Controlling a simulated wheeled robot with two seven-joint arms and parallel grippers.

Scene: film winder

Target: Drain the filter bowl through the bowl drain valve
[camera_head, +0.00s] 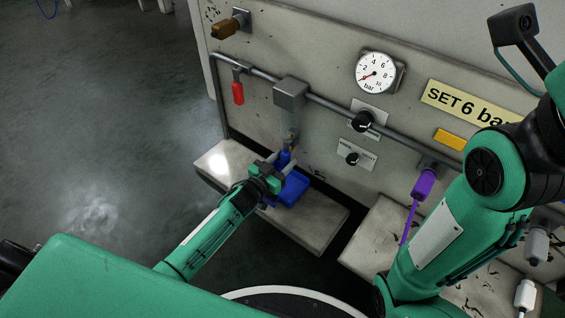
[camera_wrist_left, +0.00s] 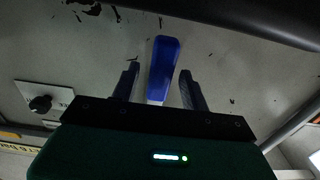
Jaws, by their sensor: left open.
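The grey filter head (camera_head: 291,93) sits on the pipe along the panel. Below it hangs the small filter bowl (camera_head: 291,133), partly see-through; its liquid level is too small to tell. A blue piece (camera_head: 284,158), seemingly the bowl drain valve's handle, is under the bowl. My left gripper (camera_head: 281,165) is at this piece and partly hides it. In the left wrist view the blue piece (camera_wrist_left: 163,66) stands between the two open fingers (camera_wrist_left: 158,85), with a gap on each side. A blue tray (camera_head: 293,189) lies below on the ledge.
A red-handled valve (camera_head: 238,92) hangs left of the filter. A gauge (camera_head: 375,73) reads low, near zero. Black knobs (camera_head: 362,121) and a purple fitting (camera_head: 424,184) are to the right. The pale ledge (camera_head: 322,228) is under the tray. Open floor (camera_head: 100,110) lies left.

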